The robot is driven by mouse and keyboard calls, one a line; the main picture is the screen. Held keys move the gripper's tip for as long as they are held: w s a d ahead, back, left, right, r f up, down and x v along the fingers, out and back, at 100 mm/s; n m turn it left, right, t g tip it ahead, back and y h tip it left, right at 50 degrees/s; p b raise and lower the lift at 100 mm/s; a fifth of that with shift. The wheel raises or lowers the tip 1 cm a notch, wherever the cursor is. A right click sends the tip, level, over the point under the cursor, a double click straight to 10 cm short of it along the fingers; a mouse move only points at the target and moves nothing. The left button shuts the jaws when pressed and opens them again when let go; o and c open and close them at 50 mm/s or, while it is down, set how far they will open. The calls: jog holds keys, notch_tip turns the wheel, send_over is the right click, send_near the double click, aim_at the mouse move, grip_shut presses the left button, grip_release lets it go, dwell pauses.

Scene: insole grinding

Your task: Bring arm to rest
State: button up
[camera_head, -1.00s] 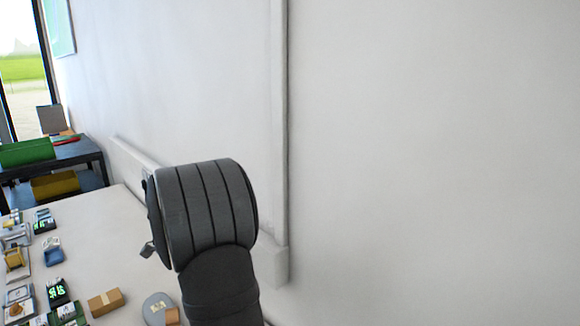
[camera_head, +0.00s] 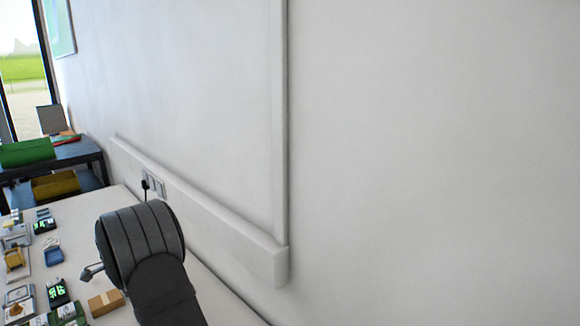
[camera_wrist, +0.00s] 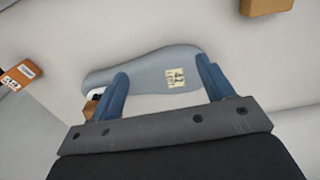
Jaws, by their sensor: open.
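My gripper (camera_wrist: 162,70) shows in the wrist view with two blue fingers spread apart. A grey insole (camera_wrist: 140,68) with a pale label reading 42 lies on the light table surface beyond the fingers. The fingertips overlap its near edge in the picture; I cannot tell the gap between them. In the head view my dark arm (camera_head: 145,250) is low, left of centre, over the table. It hides my fingers and the insole there.
The white table (camera_head: 85,215) holds several small boxes and devices at left, including a tan box (camera_head: 105,303) beside my arm and a blue tray (camera_head: 54,257). A wall with trunking (camera_head: 215,225) and sockets (camera_head: 155,187) stands close on the right. The wrist view shows an orange box (camera_wrist: 20,75).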

jog(key=a+f, duration=0.1)
jog(key=a, duration=0.1)
jog(key=s+a+f, duration=0.1)
jog(key=a, duration=0.1)
jog(key=a+f, duration=0.1)
jog(key=a, duration=0.1)
jog(key=shift+s+f, duration=0.35)
jog(key=shift+f, duration=0.05)
jog(key=shift+o, duration=0.3)
